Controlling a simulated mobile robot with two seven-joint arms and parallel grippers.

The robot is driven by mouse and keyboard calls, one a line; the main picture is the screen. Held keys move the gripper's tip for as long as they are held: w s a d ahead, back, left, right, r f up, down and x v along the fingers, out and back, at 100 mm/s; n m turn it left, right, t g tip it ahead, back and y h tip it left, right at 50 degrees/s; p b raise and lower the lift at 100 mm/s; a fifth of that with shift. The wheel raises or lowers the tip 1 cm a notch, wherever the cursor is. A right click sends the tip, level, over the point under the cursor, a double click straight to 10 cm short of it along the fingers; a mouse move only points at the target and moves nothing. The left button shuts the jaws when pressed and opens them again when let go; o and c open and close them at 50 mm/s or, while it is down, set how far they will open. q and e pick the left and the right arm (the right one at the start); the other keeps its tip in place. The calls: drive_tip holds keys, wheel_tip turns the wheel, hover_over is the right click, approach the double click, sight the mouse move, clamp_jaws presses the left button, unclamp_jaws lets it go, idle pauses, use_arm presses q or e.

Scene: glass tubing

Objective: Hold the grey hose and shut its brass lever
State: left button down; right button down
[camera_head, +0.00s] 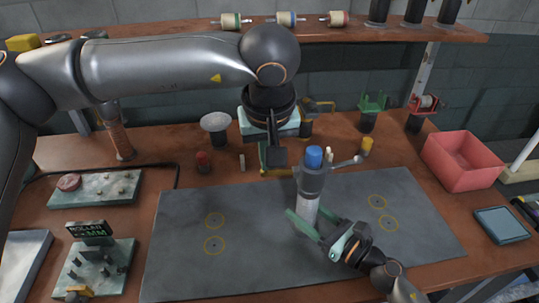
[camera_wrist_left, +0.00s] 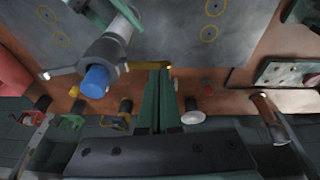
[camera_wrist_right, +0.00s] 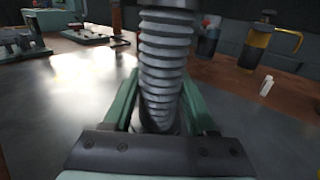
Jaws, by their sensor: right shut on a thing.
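The grey hose (camera_head: 306,208) stands upright on the grey mat, topped by a dark grey valve body with a blue cap (camera_head: 314,157). My right gripper (camera_head: 318,228) is shut around the hose low down; its ribbed side shows between the green fingers in the right wrist view (camera_wrist_right: 163,60). The brass lever (camera_wrist_left: 142,67) sticks out sideways from the valve in the left wrist view; in the head view its end (camera_head: 279,173) shows left of the valve. My left gripper (camera_wrist_left: 159,100) has its fingers together, close by the lever's end; touching or apart is unclear.
A grey side spout (camera_head: 345,162) points right from the valve. Small jars and clamps line the back of the table. A red bin (camera_head: 465,160) stands at right, green fixture plates (camera_head: 95,188) at left. The grey mat (camera_head: 180,265) is otherwise clear.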

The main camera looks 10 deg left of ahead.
use_arm(q)
drive_tip(key=h, duration=0.1)
drive_tip(key=a+f+h, duration=0.1)
drive_tip(key=f+t+h, duration=0.1)
drive_tip(key=h, duration=0.1)
drive_tip(key=shift+s+a+f+n, duration=0.2)
drive_tip(key=shift+s+a+n, duration=0.1)
drive_tip(key=shift+n, duration=0.1)
wheel_tip(320, 180, down, 6)
drive_tip(key=d+n+t+h, duration=0.1)
drive_tip(key=t+h, duration=0.3)
drive_tip(key=h, duration=0.5)
drive_tip(key=shift+w+f+n+t, duration=0.2)
drive_tip(key=shift+f+n+t, duration=0.05)
drive_tip(key=shift+n+t, duration=0.15)
drive_tip(key=v, duration=0.7)
drive_tip(key=shift+s, duration=0.15)
drive_tip(key=shift+a+r, duration=0.1)
drive_tip(key=shift+r, duration=0.05)
